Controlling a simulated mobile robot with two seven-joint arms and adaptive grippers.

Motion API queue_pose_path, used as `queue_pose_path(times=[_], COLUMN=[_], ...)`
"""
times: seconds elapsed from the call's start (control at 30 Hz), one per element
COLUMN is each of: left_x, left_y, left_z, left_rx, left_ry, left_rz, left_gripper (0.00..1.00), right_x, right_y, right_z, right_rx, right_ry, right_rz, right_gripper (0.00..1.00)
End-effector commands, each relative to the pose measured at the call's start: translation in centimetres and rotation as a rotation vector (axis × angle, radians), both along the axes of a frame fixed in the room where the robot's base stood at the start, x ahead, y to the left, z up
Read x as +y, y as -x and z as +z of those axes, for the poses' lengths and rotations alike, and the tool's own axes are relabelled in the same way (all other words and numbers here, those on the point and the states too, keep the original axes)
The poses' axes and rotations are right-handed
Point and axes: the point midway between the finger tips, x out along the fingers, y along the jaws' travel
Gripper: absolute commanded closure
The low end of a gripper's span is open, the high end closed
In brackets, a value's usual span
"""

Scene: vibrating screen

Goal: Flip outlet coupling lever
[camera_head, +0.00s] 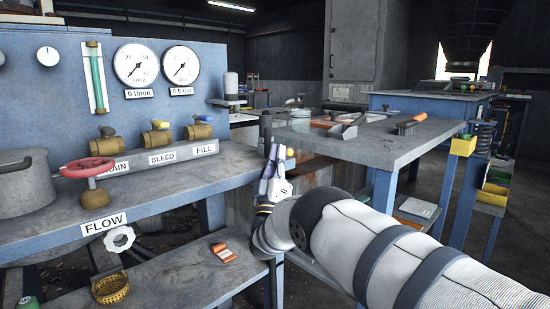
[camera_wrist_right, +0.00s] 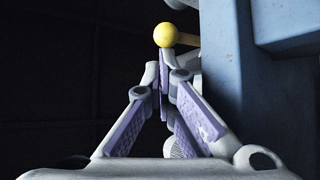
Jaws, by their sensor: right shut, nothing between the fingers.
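A lever with a yellow ball knob (camera_wrist_right: 166,35) shows at the top centre of the right wrist view, beside a blue post. In the head view a small yellow ball (camera_head: 290,153) shows just right of my right gripper (camera_head: 271,160). The right gripper is shut and empty, with its fingers pointing up. In the right wrist view its fingertips (camera_wrist_right: 165,72) meet just below the knob; I cannot tell whether they touch it. Most of the lever and its coupling are hidden or dark. My left gripper is out of view.
A blue bench with gauges (camera_head: 137,64), brass valves and a red handwheel (camera_head: 88,168) stands at left. A grey-topped table (camera_head: 385,150) with tools is at right. A blue post (camera_wrist_right: 228,75) stands close to the right gripper. An orange block (camera_head: 223,252) lies on the lower shelf.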

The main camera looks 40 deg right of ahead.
Motion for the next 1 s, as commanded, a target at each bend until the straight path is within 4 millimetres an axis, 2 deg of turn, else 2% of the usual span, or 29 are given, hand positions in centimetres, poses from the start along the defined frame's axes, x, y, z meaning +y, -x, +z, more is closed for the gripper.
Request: queue_pose_path(times=[0.8,0.87,1.0], left_x=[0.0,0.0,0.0], left_y=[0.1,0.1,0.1], left_z=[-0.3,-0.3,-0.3], left_rx=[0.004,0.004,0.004], left_ry=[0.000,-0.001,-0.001], left_rz=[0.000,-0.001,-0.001], left_gripper=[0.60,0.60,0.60], right_x=[-0.2,0.1,2.0], right_y=[0.1,0.3,1.7], right_z=[-0.6,-0.9,-3.0], right_rx=[0.002,0.003,0.007], right_ry=[-0.003,-0.003,-0.003], right_rz=[-0.005,-0.004,-0.002], right_gripper=[1.00,1.00,1.00])
